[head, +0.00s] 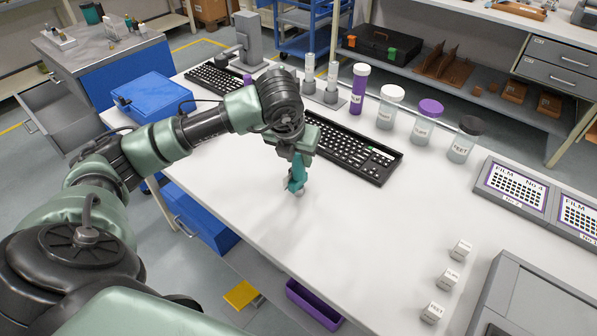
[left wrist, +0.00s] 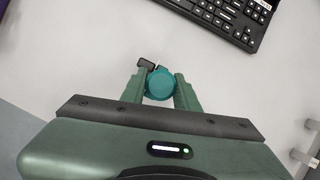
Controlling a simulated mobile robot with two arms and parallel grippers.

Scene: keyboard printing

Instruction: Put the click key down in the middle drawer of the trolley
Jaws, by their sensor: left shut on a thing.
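My left gripper (head: 297,180) is above the white bench top, in front of the black keyboard. It is shut on a teal, round-ended thing, which I take to be the click key (left wrist: 160,84). In the left wrist view it sits between the two fingers, with a small black part at its upper left. The trolley appears to be the blue cabinet with a grey top (head: 105,50) at the far left. One grey drawer (head: 62,112) stands open on its left side; I cannot tell which level it is. My right gripper is not in view.
The white bench (head: 375,215) carries a keyboard (head: 355,152), a blue case (head: 150,97), several jars (head: 422,122) and small labelled blocks (head: 447,277). A purple bin (head: 313,303) and a yellow item (head: 240,294) are below its front edge. Floor shows between bench and trolley.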

